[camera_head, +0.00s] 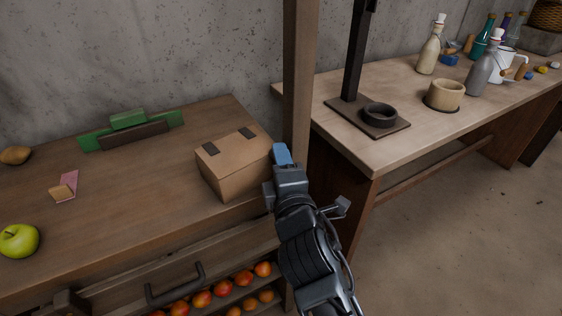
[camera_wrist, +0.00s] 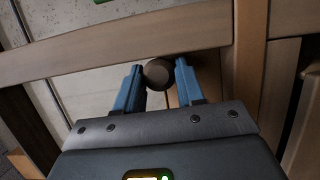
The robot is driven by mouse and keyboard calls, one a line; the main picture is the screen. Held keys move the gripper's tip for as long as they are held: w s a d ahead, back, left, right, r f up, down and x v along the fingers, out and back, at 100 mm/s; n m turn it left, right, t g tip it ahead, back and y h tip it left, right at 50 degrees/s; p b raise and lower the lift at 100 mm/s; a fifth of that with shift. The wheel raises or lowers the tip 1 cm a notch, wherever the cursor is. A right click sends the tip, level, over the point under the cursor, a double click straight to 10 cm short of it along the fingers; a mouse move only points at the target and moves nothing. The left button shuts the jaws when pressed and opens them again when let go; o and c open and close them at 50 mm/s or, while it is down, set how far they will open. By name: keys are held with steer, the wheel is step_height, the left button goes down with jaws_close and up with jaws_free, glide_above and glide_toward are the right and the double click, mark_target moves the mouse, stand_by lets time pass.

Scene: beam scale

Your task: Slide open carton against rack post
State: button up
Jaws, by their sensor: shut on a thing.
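The brown cardboard carton (camera_head: 240,175) sits at the right end of the left wooden table, with two dark strips on its top. The wooden rack post (camera_head: 300,70) rises just to its right. My gripper (camera_head: 283,156) is at the carton's right side, in front of the post; its blue finger shows, and any contact with the carton cannot be told. In the wrist view my gripper (camera_wrist: 160,78) has its two blue fingers on either side of a round, dark brown knob-like thing (camera_wrist: 157,73), shut on it. I cannot tell what the knob belongs to. The carton is not clearly seen there.
The left table also holds a green apple (camera_head: 19,240), a potato (camera_head: 15,155) and a green block piece (camera_head: 130,119). A drawer handle (camera_head: 175,288) and fruit lie below. The right table (camera_head: 420,105) bears a dark stand, bottles and cups.

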steer(key=s+d+p, duration=0.2)
steer(key=s+d, duration=0.1)
steer(key=s, duration=0.2)
steer(key=shift+s+d, duration=0.25)
steer(key=shift+s, duration=0.1)
stand_by(1.1)
steer(key=shift+f+m+h+b, duration=0.15)
steer(key=shift+m+h+b, duration=0.75)
steer(key=shift+b, duration=1.8)
steer(key=shift+d+t+h+b, duration=0.15)
steer(key=shift+t+h+b, duration=0.15)
steer(key=shift+h+b, duration=0.35)
steer(key=shift+m+h+b, duration=0.3)
steer(key=shift+h, duration=0.05)
steer(key=shift+s+a, duration=0.1)
steer(key=shift+a, duration=0.2)
steer(key=o, duration=1.2)
